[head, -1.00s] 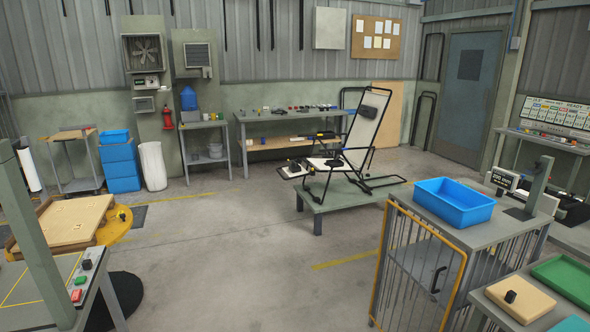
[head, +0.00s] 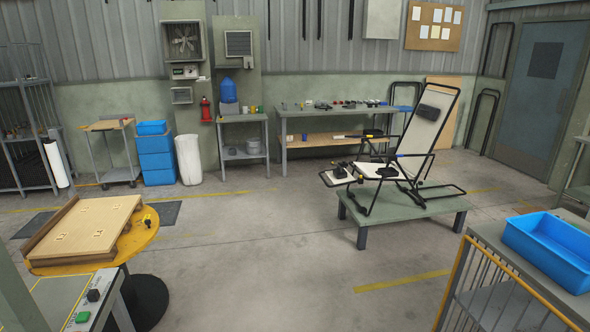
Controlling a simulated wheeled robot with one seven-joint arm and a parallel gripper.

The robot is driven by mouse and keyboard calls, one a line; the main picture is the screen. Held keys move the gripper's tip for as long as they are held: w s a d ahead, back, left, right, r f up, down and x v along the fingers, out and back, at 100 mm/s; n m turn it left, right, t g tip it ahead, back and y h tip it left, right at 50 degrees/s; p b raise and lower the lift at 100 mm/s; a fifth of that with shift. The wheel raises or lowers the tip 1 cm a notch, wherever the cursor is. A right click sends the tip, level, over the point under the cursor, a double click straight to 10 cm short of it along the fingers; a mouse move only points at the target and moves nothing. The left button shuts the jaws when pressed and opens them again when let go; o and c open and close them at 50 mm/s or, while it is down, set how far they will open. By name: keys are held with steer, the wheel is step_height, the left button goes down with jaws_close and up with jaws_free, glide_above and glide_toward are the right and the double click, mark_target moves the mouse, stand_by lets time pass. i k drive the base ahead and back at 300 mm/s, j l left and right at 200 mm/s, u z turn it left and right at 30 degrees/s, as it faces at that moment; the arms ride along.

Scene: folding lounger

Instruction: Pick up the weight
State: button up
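The folding lounger (head: 428,128) stands on a low green platform (head: 408,212) right of centre. Its pale back panel leans back and carries a dark headrest pad near the top. A dark object (head: 387,171) sits on the pale seat, and other small dark items (head: 341,171) are on the front section. They are too small to tell whether either is the weight. My gripper is not in view.
A yellow round table (head: 135,238) with a wooden board stands at left. A bench with buttons (head: 55,300) is at front left. A grey caged cabinet with a blue bin (head: 553,245) stands at right. Open concrete floor (head: 270,260) lies between them and before the platform.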

mark_target(339, 172)
steer(key=i, duration=5.3)
steer(key=i+j+z, duration=0.15)
steer(key=i+z, duration=0.2)
steer(key=i, duration=0.3)
